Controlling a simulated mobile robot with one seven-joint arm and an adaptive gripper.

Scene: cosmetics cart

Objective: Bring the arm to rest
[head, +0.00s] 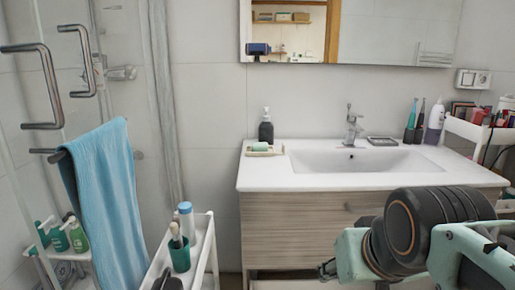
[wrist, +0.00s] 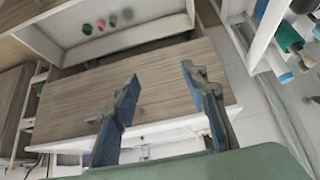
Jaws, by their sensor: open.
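My gripper (wrist: 160,72) shows in the wrist view with its two fingers well apart and nothing between them. Behind the fingers is the wood-grain drawer front (wrist: 190,75) of the vanity. In the head view my arm reaches in from the lower right, and a small part of my gripper (head: 327,268) shows low in front of the vanity (head: 290,220). The rest of the gripper is hidden behind my own arm links in that view. I cannot tell the exact gap between the fingers and the drawer.
A white cart (head: 205,250) with a green cup (head: 180,256) and bottles stands left of the vanity. A blue towel (head: 105,200) hangs farther left. The white sink (head: 350,160) is behind my arm. A second white cart (head: 465,128) is at right. Floor shows between left cart and vanity.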

